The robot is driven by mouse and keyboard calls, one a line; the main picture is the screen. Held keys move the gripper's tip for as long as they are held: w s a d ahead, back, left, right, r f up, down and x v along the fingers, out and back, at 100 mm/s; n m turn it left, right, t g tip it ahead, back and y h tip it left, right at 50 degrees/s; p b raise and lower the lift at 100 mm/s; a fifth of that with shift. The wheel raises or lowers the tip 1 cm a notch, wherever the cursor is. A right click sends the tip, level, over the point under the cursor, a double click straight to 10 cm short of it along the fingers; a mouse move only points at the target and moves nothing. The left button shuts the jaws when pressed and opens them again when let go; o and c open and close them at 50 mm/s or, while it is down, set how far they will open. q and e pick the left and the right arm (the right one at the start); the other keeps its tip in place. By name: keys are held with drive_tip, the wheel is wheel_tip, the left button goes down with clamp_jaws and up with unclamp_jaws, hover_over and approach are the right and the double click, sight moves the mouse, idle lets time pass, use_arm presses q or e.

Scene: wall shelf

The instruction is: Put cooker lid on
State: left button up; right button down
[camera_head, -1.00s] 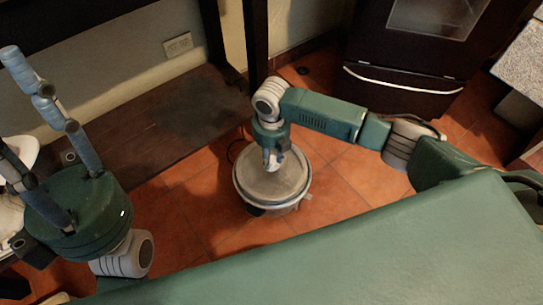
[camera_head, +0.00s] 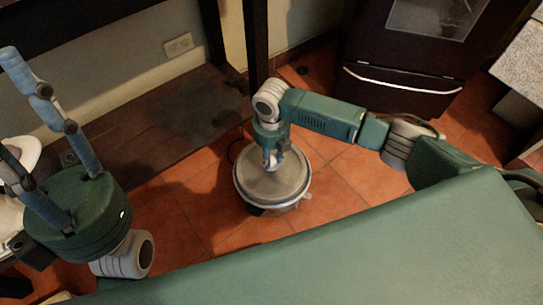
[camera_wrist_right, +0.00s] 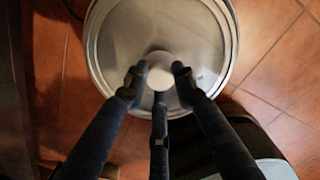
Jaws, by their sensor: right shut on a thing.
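The round grey lid (camera_head: 290,182) sits level at the top of the cooker (camera_head: 275,209), which stands on the tiled floor; any gap between them is hard to see. My right gripper (camera_head: 271,160) reaches down from above to the middle of the lid. In the right wrist view the gripper (camera_wrist_right: 157,82) has its dark fingers closed around the pale knob (camera_wrist_right: 161,73) of the lid (camera_wrist_right: 115,40). The cooker is mostly hidden under the lid there. My left gripper (camera_head: 33,105) is at the left, its blue fingers spread apart, empty and far from the cooker.
A dark wooden board or low shelf (camera_head: 130,140) lies behind and left of the cooker. A dark post (camera_head: 256,40) stands behind it. A dark oven (camera_head: 405,55) is at the back right. Free tiled floor (camera_head: 340,195) lies right of the cooker.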

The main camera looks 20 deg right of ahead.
drive_tip(key=shift+f, duration=0.4)
idle(0.3)
drive_tip(key=c, duration=1.3)
unclamp_jaws()
drive_tip(key=shift+c, duration=0.2)
wheel_tip(320, 180, up, 12)
